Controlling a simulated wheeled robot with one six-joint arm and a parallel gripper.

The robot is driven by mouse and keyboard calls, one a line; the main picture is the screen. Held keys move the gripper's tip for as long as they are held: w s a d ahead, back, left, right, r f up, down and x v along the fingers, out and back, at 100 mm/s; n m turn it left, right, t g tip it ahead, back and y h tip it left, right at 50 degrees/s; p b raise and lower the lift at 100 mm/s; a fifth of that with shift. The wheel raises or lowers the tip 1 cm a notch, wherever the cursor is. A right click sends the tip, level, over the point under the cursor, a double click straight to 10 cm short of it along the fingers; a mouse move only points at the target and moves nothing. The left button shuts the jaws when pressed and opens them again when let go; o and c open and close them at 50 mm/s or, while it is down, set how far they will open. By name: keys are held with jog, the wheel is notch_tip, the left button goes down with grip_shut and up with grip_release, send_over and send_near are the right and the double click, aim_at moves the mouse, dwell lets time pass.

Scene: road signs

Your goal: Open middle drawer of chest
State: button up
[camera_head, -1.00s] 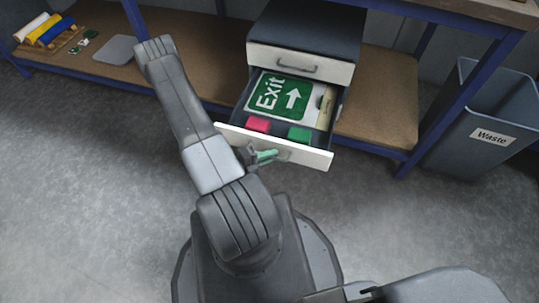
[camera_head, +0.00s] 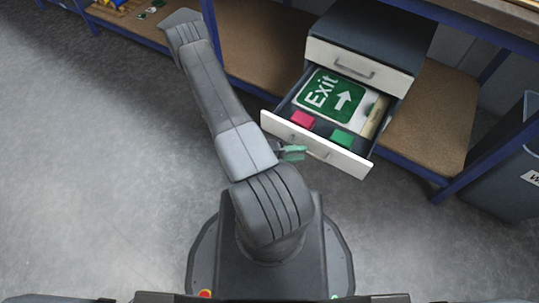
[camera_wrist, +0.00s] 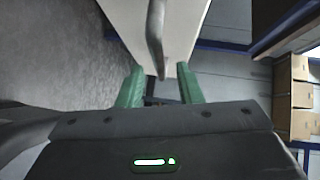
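The chest (camera_head: 372,35) is dark with white drawer fronts and stands on the shelf in the head view. Its upper drawer (camera_head: 340,60) is shut. The drawer below it (camera_head: 345,162) is pulled well out, showing an Exit sign (camera_head: 335,95), a red block (camera_head: 301,119) and a green block (camera_head: 342,137) inside. Anything lower is hidden. My gripper (camera_head: 294,152) is in front of the open drawer's front. In the wrist view, its green fingers (camera_wrist: 160,82) are apart, with the grey handle (camera_wrist: 155,35) just ahead of the gap between them.
A brown shelf board (camera_head: 430,125) with blue posts surrounds the chest. A grey waste bin (camera_head: 505,165) stands at the right. Small items lie on the shelf at the upper left. The grey floor (camera_head: 110,190) at the left is clear.

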aim_at(308, 152)
jog(key=p+v, duration=0.1)
jog(key=v, duration=0.9)
jog(key=shift+p, duration=0.3)
jog(key=shift+d, duration=0.1)
jog(key=b+x, duration=0.2)
jog(key=x, duration=1)
dwell(0.6)
jog(key=shift+a, duration=0.2)
dwell(0.3)
jog(key=shift+p+v, duration=1)
jog(key=shift+v, duration=4.9)
jog(key=shift+b+x, duration=1.1)
jog(key=shift+x, duration=5.8)
